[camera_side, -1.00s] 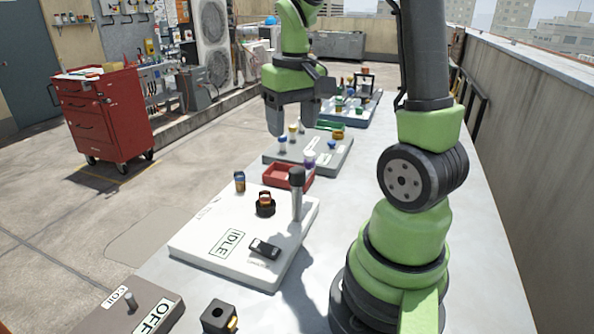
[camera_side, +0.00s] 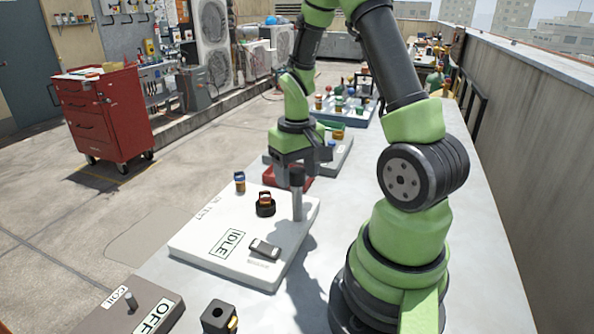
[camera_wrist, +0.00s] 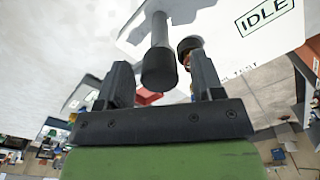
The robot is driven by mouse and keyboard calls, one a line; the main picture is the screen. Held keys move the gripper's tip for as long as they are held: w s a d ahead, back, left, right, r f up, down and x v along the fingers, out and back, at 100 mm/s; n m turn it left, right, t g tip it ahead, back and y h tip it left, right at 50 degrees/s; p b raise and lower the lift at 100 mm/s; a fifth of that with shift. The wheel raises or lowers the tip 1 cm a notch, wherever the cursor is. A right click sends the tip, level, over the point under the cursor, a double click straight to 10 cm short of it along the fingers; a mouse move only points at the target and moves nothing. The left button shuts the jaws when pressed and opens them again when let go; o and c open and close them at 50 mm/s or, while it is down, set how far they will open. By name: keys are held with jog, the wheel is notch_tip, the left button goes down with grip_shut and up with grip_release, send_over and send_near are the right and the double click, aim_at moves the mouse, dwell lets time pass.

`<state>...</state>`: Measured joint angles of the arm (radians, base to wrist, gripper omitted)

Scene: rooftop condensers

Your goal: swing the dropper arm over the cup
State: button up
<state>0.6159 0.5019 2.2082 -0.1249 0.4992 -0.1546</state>
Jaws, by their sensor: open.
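A white board (camera_side: 205,243) marked IDLE lies on the bench. On it stands a grey post with a dark head (camera_side: 297,200), also in the wrist view (camera_wrist: 158,65); I cannot make out a separate dropper arm. A black round cup-like part with an orange top (camera_side: 265,205) sits left of the post. A small amber and blue vial (camera_side: 239,182) stands at the board's far left. My gripper (camera_side: 298,170) is open, pointing down at the post's head. In the wrist view the head lies between the fingertips (camera_wrist: 160,80), with gaps seen both sides.
A black switch (camera_side: 264,249) lies at the board's near side. A red tray (camera_side: 290,174) is behind, partly hidden by my gripper. A grey board (camera_side: 340,155) stands beyond. A brown OFF panel (camera_side: 135,312) and a black block (camera_side: 219,316) are in front.

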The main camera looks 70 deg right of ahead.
grip_shut()
jog(key=shift+n, duration=0.3)
jog(key=n, duration=0.3)
jog(key=shift+n, duration=0.4)
jog(key=n, duration=0.9)
jog(key=shift+a, duration=0.1)
jog(key=n, duration=0.4)
jog(key=shift+n, duration=0.4)
